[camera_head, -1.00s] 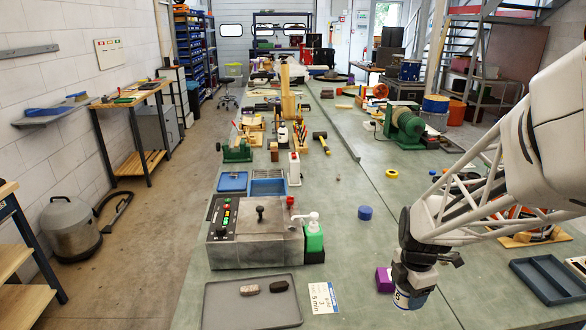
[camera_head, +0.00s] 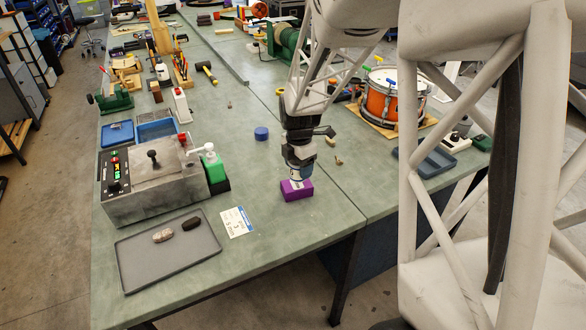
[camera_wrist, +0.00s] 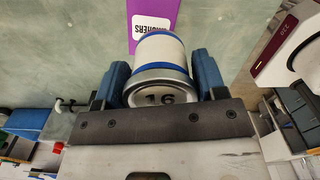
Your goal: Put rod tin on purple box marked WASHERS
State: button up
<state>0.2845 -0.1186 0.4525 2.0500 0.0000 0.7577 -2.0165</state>
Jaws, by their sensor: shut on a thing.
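My gripper (camera_head: 299,165) points down over the bench with its fingers shut on the rod tin (camera_wrist: 160,62). The tin is white with blue bands, and its grey end marked 16 faces the wrist camera. A blue finger presses on each side of it. The purple box (camera_head: 297,191) lies on the green bench directly below the tin in the head view. In the wrist view the purple box (camera_wrist: 142,8) shows its white WASHERS label beyond the tin, partly hidden by it. I cannot tell whether the tin touches the box top.
A blue round tub (camera_head: 261,133) stands behind and left of the box. A drum (camera_head: 393,97) stands to the right. Bench around the box is clear.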

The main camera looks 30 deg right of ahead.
aim_at(298, 172)
jog(key=shift+w+d, duration=0.1)
jog(key=shift+w, duration=0.2)
jog(key=shift+w, duration=0.2)
jog(key=shift+w+d+f, duration=0.1)
jog(key=shift+w+f, duration=0.05)
jog(key=shift+f, duration=1.7)
jog(key=shift+f, duration=0.1)
jog(key=o, duration=1)
notch_tip(298, 172, up, 12)
jog(key=shift+r, duration=0.15)
